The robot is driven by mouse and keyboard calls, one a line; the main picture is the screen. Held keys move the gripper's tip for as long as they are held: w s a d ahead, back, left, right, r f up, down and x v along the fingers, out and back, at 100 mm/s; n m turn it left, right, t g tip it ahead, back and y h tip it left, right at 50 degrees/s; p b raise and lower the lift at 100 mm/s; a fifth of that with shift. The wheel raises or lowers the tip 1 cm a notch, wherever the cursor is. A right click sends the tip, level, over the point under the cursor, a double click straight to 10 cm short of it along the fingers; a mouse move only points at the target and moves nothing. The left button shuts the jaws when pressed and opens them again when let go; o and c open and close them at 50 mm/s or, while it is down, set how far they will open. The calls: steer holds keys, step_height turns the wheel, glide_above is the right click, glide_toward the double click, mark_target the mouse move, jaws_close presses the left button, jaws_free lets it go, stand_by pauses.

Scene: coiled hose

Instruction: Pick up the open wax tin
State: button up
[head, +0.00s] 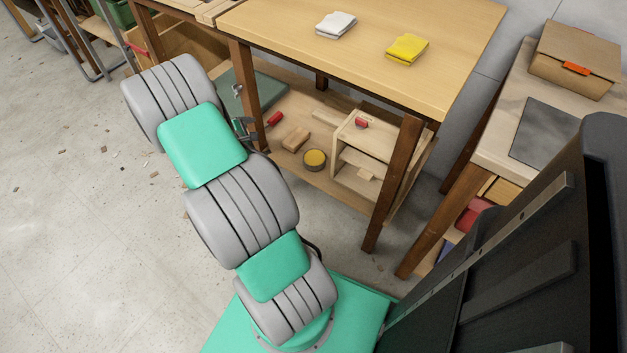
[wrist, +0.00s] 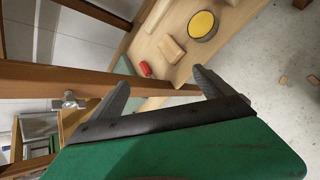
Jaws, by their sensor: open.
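The open wax tin is a round dark tin (head: 315,160) with yellow wax showing in its top. It stands on the wooden lower shelf of the workbench, and in the wrist view the tin (wrist: 203,25) is at the top, beyond and right of my fingers. My gripper (wrist: 160,84) is open with nothing between its fingers, and it is apart from the tin. In the head view my arm covers most of the gripper.
A wooden block (head: 295,138) and a red-handled tool (head: 273,119) lie near the tin. A small wooden rack (head: 352,140) stands right of it. Bench legs (head: 392,185) and the bench top (head: 370,50) bound the shelf. The floor at left is mostly clear.

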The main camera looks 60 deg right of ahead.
mark_target(312, 160)
steer(key=shift+o, duration=0.7)
steer(key=s+d+f+n+h+b, duration=0.1)
steer(key=s+d+f+n+b, duration=0.1)
steer(key=f, duration=0.4)
steer(key=s+d+f+n+g+h+b, duration=0.1)
steer(key=s+d+f+n+b, duration=0.1)
steer(key=s+f, duration=0.3)
steer(key=s+d+f+n+h+b, duration=0.1)
steer(key=s+d+f+n, duration=0.3)
steer(key=f, duration=0.4)
steer(key=shift+s+d+f+g+b, duration=0.15)
steer(key=shift+d+f+g+b, duration=0.25)
steer(key=shift+b, duration=0.25)
steer(key=shift+h, duration=0.3)
steer(key=b+x, duration=0.3)
steer(key=x, duration=0.4)
steer(key=shift+s+d+r, duration=0.1)
steer(key=shift+s, duration=0.05)
steer(key=shift+d+r, duration=0.1)
steer(key=c, duration=2)
steer(key=shift+c, duration=0.6)
steer(key=shift+r, duration=0.15)
